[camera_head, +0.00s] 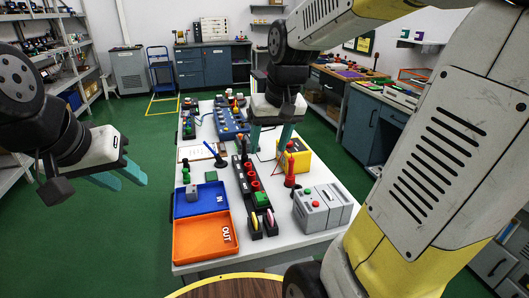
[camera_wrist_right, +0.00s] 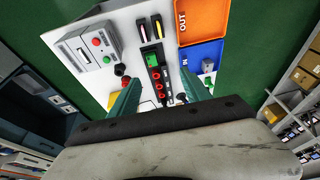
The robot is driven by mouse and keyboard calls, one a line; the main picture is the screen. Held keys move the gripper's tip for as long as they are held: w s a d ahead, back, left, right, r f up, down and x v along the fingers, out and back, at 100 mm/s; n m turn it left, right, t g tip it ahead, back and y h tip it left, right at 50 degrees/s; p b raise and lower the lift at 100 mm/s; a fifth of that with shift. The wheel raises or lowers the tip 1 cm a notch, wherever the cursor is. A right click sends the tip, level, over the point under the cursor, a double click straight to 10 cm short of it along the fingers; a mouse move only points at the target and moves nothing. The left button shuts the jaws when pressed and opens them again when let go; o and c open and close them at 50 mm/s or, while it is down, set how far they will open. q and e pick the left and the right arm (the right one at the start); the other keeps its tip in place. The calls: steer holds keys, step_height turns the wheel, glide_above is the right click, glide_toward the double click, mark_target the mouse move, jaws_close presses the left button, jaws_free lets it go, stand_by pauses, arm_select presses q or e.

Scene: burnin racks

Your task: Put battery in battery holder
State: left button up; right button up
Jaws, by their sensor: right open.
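I cannot tell for sure which small part is the battery or which is its holder. A long black fixture (camera_head: 247,178) with red round parts and a green block (camera_head: 262,200) lies along the middle of the white table; it also shows in the right wrist view (camera_wrist_right: 154,72). A small grey piece with a red top (camera_head: 192,191) sits in the blue IN tray (camera_head: 215,198). My right gripper (camera_head: 270,138) is open and empty above the table, beyond the fixture's far part. My left gripper (camera_head: 121,179) is open and empty, left of the table.
An orange OUT tray (camera_head: 202,240) lies at the near left. A grey box with buttons (camera_head: 320,210), a red-and-black tool (camera_head: 289,170) and a yellow box (camera_head: 297,155) stand on the right. A blue panel (camera_head: 231,120) lies farther back. Shelves line the left wall.

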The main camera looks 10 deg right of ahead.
steer(key=s+a+r+t+y, duration=0.1)
steer(key=s+r+t, duration=0.1)
steer(key=s, duration=0.9)
steer(key=shift+r+t, duration=0.25)
steer(key=shift+t, duration=0.15)
